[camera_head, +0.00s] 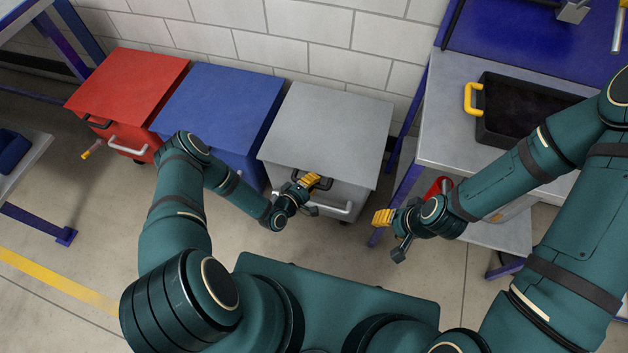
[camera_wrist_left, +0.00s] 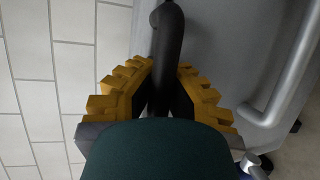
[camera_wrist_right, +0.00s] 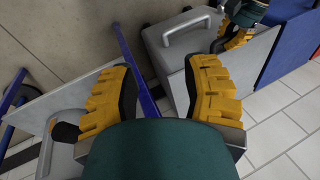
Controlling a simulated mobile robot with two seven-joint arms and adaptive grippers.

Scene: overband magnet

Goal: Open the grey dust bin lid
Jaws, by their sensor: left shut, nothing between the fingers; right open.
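The grey dust bin (camera_head: 350,195) stands below the wall with its flat grey lid (camera_head: 335,125) closed. A black handle sits at the lid's front edge; its curved bar (camera_wrist_left: 172,45) shows large in the left wrist view. My left gripper (camera_head: 311,181) is shut at this handle. Its yellow-padded fingers (camera_wrist_left: 160,85) lie on either side of the bar's near end in that view; I cannot tell whether they touch it. My right gripper (camera_head: 383,218) is open and empty, to the right of the bin's front; its spread fingers show in the right wrist view (camera_wrist_right: 165,85).
Blue (camera_head: 225,100) and red (camera_head: 130,85) bins stand left of the grey one. A grey table (camera_head: 450,130) with a black tray (camera_head: 490,125) stands close on the right. A pale bar handle (camera_head: 335,209) crosses the bin's front. The wall (camera_head: 300,35) is close behind.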

